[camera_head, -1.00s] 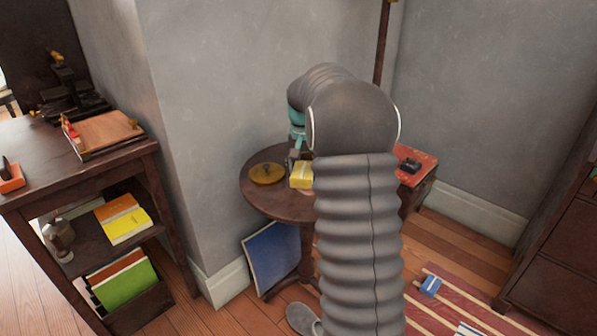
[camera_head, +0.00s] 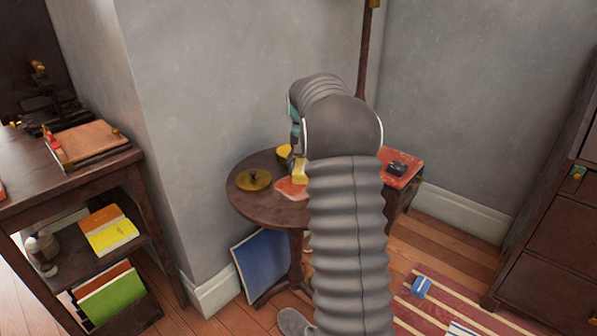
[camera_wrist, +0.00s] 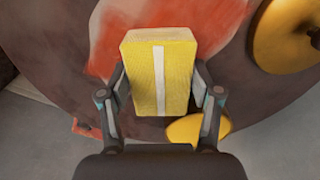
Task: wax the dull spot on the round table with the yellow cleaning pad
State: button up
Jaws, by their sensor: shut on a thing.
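My gripper (camera_wrist: 160,82) is shut on the yellow cleaning pad (camera_wrist: 150,88), a block with a white stripe, held between both fingers. The pad also shows in the head view (camera_head: 300,172), partly hidden by my arm. It is over the round dark table (camera_head: 262,211). A smeary reddish patch (camera_head: 289,189) marks the tabletop beside and under the pad; it also shows in the wrist view (camera_wrist: 112,42), and it looks like the dull spot. I cannot tell whether the pad touches the table.
A brass disc with a knob (camera_head: 254,180) lies on the table's left; a yellow round thing (camera_head: 284,152) is near the back. A red surface with a dark object (camera_head: 397,167) is to the right. A blue panel (camera_head: 262,258) leans below.

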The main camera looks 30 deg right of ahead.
jog(key=shift+w+d+r, duration=0.1)
jog(key=shift+w+d, duration=0.2)
jog(key=shift+d, duration=0.55)
jog(key=shift+w+d+f, duration=0.1)
jog(key=shift+w+d, duration=0.25)
jog(key=shift+d, duration=0.45)
jog(key=shift+w+d+r, duration=0.1)
jog(key=shift+w+d, duration=0.2)
jog(key=shift+d, duration=0.55)
jog(key=shift+r, duration=3)
jog(key=shift+r, duration=1.5)
